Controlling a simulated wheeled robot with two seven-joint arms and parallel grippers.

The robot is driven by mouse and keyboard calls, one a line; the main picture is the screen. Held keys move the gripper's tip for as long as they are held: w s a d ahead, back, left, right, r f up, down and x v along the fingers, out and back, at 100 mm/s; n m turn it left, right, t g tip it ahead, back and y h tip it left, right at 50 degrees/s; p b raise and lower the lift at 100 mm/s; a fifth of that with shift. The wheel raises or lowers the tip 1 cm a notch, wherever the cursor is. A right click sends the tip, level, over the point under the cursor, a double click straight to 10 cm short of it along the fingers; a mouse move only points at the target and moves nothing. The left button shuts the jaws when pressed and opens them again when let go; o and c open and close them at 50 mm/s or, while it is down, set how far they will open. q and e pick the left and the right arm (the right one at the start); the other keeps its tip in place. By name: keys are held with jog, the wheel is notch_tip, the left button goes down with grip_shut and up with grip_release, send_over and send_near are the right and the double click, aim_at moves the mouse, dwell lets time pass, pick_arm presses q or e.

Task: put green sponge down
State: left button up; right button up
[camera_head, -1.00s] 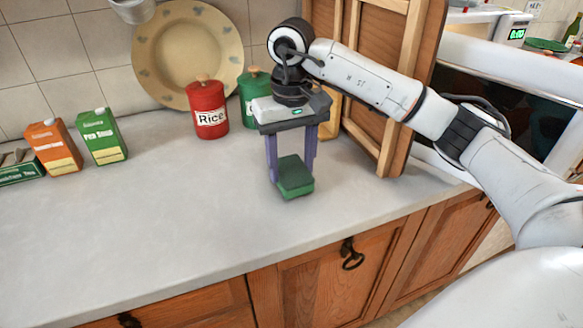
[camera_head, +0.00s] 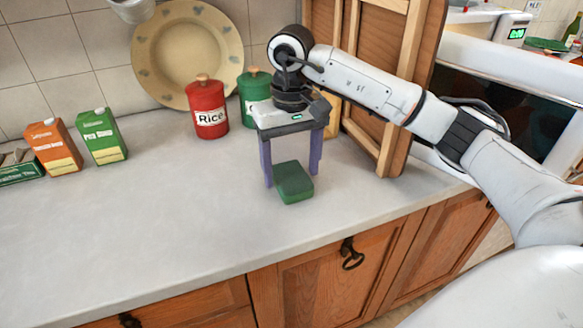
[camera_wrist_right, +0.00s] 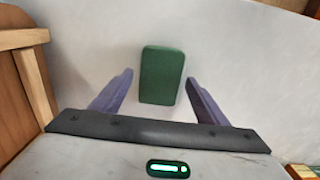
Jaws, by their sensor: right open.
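The green sponge (camera_head: 294,182) lies flat on the grey-white countertop (camera_head: 190,215), near its front edge. It also shows in the right wrist view (camera_wrist_right: 162,75), with a clear gap on each side between it and the fingers. My right gripper (camera_head: 292,176) is open, pointing down, with its purple fingers spread on either side of the sponge. In the right wrist view the right gripper (camera_wrist_right: 160,92) holds nothing. My left gripper is not in view.
A red rice canister (camera_head: 207,107), a green canister (camera_head: 252,92) and a large plate (camera_head: 188,50) stand at the back. Green (camera_head: 102,137) and orange (camera_head: 54,147) cartons stand at left. A wooden frame (camera_head: 378,90) stands right of the gripper. The counter's middle is clear.

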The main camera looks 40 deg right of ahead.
aim_at(292, 176)
notch_tip(292, 176, up, 12)
jog(key=p, duration=0.1)
jog(key=shift+f, duration=0.15)
dwell(0.6)
